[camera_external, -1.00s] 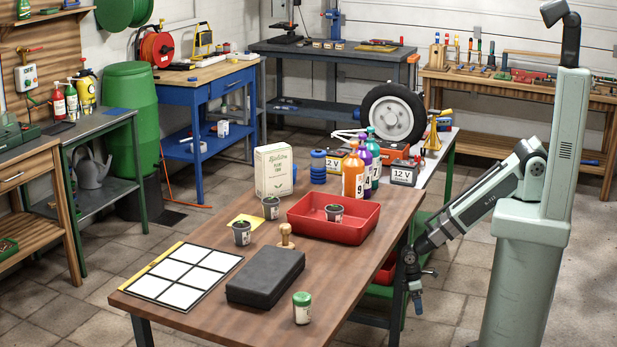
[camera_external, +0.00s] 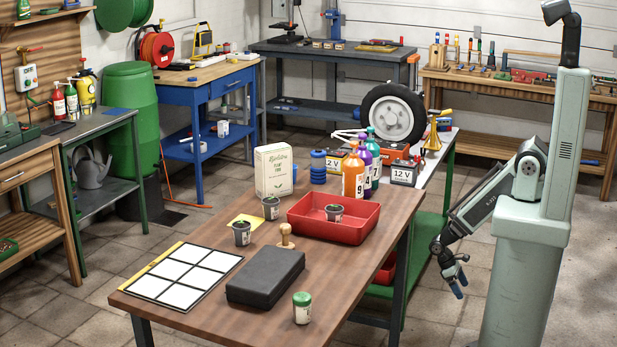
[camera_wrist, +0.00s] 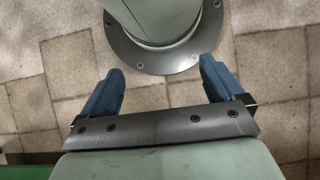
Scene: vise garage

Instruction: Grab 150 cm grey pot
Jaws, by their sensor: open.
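Three small grey pots with dark soil and green sprouts stand on the wooden table. One grey pot (camera_external: 242,234) is beside the white grid board, another grey pot (camera_external: 271,208) stands behind it by a yellow sheet, and a third grey pot (camera_external: 334,214) is inside the red tray (camera_external: 358,234). Their labels are too small to read. My gripper (camera_external: 459,284) is off the table's right side, low over the floor, apart from all pots. In the wrist view my gripper (camera_wrist: 160,75) is open and empty, its blue fingers spread, with no pot in sight.
On the table are a white grid board (camera_external: 184,272), a black case (camera_external: 266,277), a green-lidded jar (camera_external: 302,308), a wooden stamp (camera_external: 285,236), a white box (camera_external: 273,171) and bottles (camera_external: 353,176). A green-framed bench (camera_external: 440,160) with a wheel stands behind. The floor around my gripper is clear.

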